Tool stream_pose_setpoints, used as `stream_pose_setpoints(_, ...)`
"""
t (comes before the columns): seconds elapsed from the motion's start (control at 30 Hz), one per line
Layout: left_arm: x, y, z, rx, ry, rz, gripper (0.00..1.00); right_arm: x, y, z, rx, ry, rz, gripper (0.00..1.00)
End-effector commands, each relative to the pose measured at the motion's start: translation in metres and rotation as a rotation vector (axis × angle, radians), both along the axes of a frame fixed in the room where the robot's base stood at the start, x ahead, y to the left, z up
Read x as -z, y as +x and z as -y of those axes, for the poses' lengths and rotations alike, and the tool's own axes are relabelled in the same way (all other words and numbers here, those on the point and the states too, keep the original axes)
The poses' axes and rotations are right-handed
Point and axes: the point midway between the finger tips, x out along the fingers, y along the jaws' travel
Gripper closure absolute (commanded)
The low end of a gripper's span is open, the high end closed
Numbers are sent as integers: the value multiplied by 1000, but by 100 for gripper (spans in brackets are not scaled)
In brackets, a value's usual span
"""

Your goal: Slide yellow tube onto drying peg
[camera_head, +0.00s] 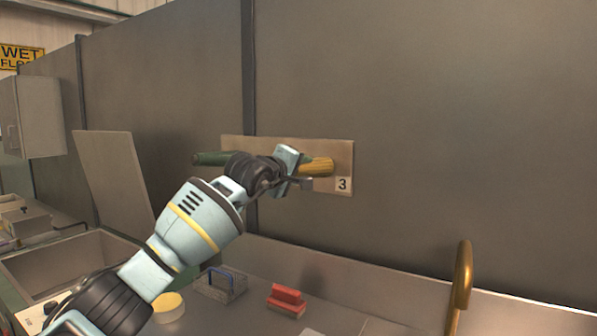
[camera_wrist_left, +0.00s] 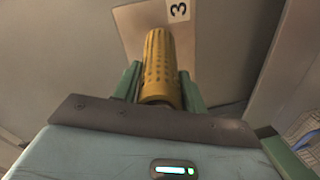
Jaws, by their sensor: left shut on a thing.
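The yellow tube (camera_head: 320,167) is ribbed and perforated. My left gripper (camera_head: 302,170) is shut on it in front of the wall board (camera_head: 340,157) marked 3. In the left wrist view the tube (camera_wrist_left: 160,62) stands between my gripper's two green fingers (camera_wrist_left: 160,88), its far end towards the board (camera_wrist_left: 150,15). No bare peg shows at label 3; whether one is inside the tube, and whether the tube touches the board, I cannot tell. A dark green cylinder (camera_head: 211,158) sticks out at the board's left end. My right gripper is not in view.
Below on the counter are a wire basket with a blue handle (camera_head: 221,284), a red block (camera_head: 287,298) and a round yellow thing (camera_head: 168,306). A sink (camera_head: 70,262) lies at left. A brass-coloured curved pipe (camera_head: 462,277) rises at right. The wall right of the board is bare.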

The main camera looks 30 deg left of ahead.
Motion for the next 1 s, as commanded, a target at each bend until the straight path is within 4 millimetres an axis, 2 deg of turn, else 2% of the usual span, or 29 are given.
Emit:
stream_pose_setpoints(0.53, 0, 7, 1, 0, 0, 1, 92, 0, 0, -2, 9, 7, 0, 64)
stream_pose_setpoints(0.57, 0, 7, 0, -1, 0, 1, 55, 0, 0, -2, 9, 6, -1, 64)
stream_pose_setpoints(0.7, 0, 6, 0, 0, 0, 1, 37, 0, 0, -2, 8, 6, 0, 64)
stream_pose_setpoints(0.77, 0, 6, 0, -1, 0, 1, 32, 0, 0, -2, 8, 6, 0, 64)
stream_pose_setpoints(1.0, 1, 6, 0, 0, 0, -1, 32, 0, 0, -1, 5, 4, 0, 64)
